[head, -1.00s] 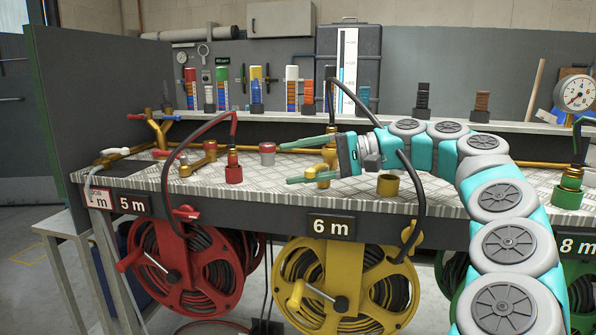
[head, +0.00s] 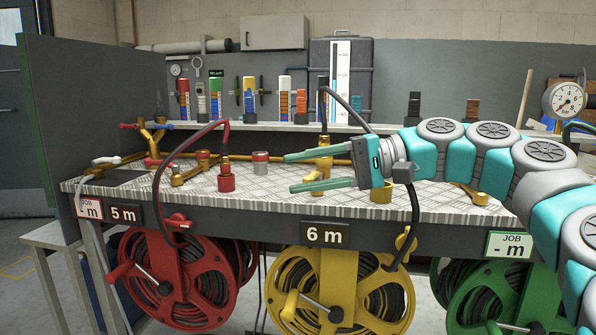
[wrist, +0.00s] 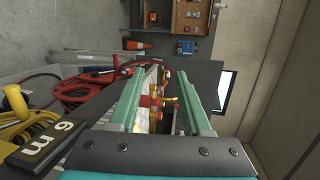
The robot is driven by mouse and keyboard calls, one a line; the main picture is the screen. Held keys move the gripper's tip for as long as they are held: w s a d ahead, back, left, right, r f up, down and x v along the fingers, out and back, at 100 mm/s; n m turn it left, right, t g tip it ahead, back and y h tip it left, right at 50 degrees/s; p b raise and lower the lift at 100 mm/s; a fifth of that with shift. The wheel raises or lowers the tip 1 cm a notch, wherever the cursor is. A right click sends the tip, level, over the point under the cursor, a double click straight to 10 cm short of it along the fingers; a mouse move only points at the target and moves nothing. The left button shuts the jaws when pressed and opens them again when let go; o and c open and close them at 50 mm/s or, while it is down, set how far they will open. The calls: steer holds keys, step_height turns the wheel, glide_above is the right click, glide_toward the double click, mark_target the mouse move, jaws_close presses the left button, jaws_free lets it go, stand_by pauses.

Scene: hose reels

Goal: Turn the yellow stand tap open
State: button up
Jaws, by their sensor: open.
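A yellow upright fitting (head: 323,150), which I take to be the yellow stand tap, stands on the tread-plate bench (head: 240,199) behind the 6 m sign. A black hose arches from near its top. My gripper (head: 290,172) is open and points left in the head view, its green fingers one above the other. The fingers overlap the fitting in the picture; I see no contact and cannot judge the depth. They hide part of it, and its handle is unclear. In the wrist view red and yellow fittings (wrist: 158,103) show beyond and between the open fingers (wrist: 165,85).
A short brass socket (head: 381,191) stands below my wrist. Red fittings (head: 226,178) with a hose stand to the left. Red (head: 180,280) and yellow (head: 340,290) reels hang under the bench front. A black hose loops beside my wrist. Bare plate lies left of the fingertips.

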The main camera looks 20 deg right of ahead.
steer(key=s, duration=0.3)
steer(key=s+a, duration=0.1)
steer(key=s, duration=0.1)
steer(key=shift+s+r+b, duration=0.2)
steer(key=shift+b, duration=0.1)
